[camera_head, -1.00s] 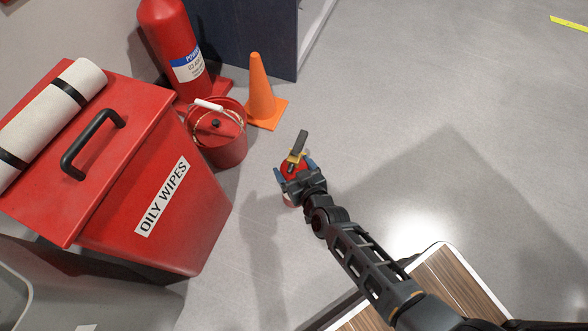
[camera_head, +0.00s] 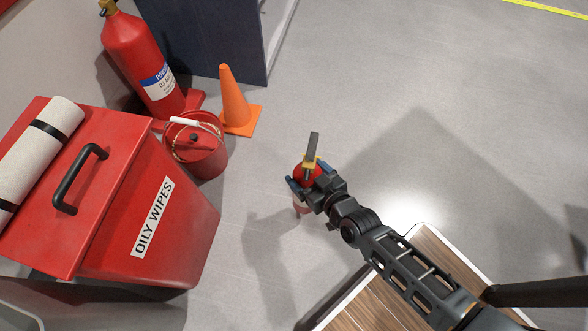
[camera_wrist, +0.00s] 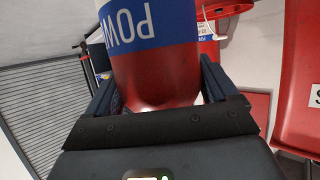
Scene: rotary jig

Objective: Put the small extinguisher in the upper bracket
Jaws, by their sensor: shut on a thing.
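The small extinguisher (camera_head: 304,173) is red with a yellow and grey valve and lever on top. In the head view it is above the grey floor, roughly upright, seen from above. My gripper (camera_head: 309,182) is shut around its body, with blue fingers on both sides. In the wrist view the extinguisher (camera_wrist: 157,70) fills the middle between the fingers (camera_wrist: 160,95), and its blue label band reads upside down. The fingers hide part of its sides. I cannot make out the upper bracket in either view.
A red oily wipes bin (camera_head: 172,240) with a white roll (camera_head: 38,150) on its lid stands at left. Behind it are a red bucket (camera_head: 197,155), an orange cone (camera_head: 234,103) and a large extinguisher (camera_head: 140,55). A wood-topped surface (camera_head: 375,290) is at the bottom.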

